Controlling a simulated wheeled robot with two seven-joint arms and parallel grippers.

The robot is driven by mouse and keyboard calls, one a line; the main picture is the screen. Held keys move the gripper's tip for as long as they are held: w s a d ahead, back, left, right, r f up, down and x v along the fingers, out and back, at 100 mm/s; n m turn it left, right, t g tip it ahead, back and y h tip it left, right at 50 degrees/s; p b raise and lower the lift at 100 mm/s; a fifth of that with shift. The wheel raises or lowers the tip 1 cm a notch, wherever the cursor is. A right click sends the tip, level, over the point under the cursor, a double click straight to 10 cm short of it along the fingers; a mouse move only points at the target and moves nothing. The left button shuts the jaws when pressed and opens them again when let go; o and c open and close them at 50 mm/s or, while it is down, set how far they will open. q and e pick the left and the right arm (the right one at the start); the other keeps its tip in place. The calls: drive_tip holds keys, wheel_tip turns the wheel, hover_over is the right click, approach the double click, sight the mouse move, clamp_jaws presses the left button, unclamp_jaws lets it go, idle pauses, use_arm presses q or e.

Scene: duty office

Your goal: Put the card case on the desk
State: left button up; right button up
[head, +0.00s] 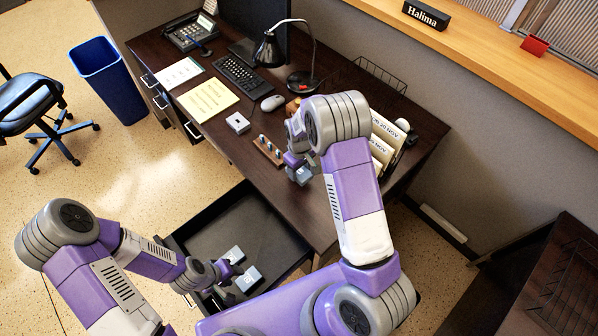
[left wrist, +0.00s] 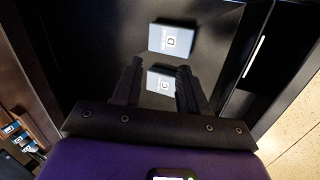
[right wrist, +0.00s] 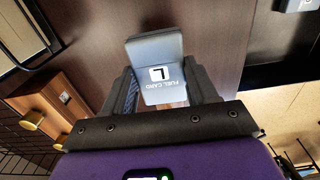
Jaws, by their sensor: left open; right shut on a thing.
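My right gripper (head: 297,166) is shut on a grey card case (head: 304,176), above the front part of the desk (head: 314,212). My left gripper (head: 228,274) is open over the open drawer (head: 212,224). In the left wrist view, a case marked D (left wrist: 172,38) lies in the drawer, and another case, its letter like C or G (left wrist: 160,82), shows between the fingertips.
Another small case (head: 237,122) lies on the desk beside a yellow pad (head: 207,99). A peg rack (head: 268,150) stands close left of my right gripper. A mouse (head: 272,103), keyboard (head: 241,76), lamp (head: 270,50) and white binders (head: 384,140) occupy the desk further back.

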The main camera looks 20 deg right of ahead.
sight(300, 171)
wheel_tip(300, 171, down, 4)
drive_tip(key=shift+r, duration=0.25)
drive_tip(key=shift+f+b, duration=0.1)
drive_tip(key=shift+b, duration=0.3)
drive_tip(key=o, duration=1.1)
drive_tip(key=shift+c, duration=0.2)
drive_tip(key=shift+r, duration=0.25)
wheel_tip(300, 171, up, 12)
drive_tip(key=shift+f+p, duration=0.1)
drive_tip(key=shift+p, duration=1)
